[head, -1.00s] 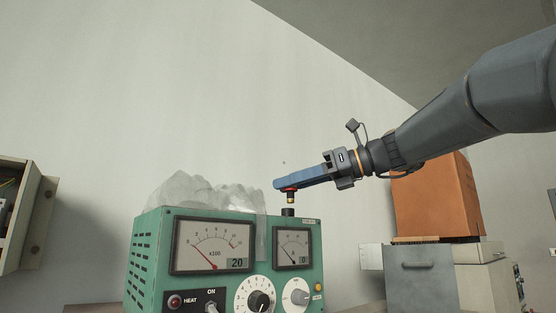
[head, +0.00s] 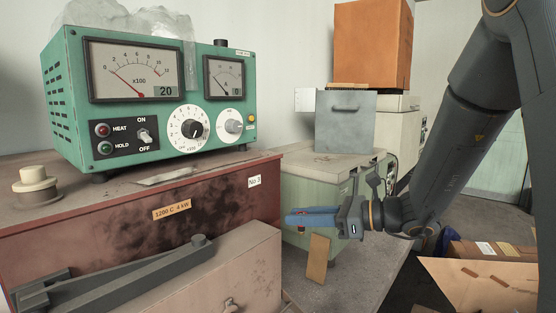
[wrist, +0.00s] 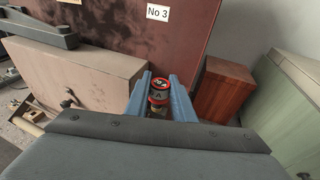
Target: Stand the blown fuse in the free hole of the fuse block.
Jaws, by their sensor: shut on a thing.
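My gripper (head: 292,218) is at the middle of the head view, its blue fingers pointing left, in front of the green cabinet's side and right of the dark red box. In the wrist view the blue fingers (wrist: 160,84) are shut on a fuse (wrist: 158,94), a short cylinder with red bands, a dark label and a brassy lower end. It is held clear of any surface. I cannot make out a fuse block or its free hole in either view.
The green meter instrument (head: 160,150) stands on the dark red box (head: 100,225) at left. A grey metal box (head: 345,125) and orange box (head: 372,45) stand behind. A brown block (head: 318,258) is below my gripper. An open carton (head: 480,285) lies lower right.

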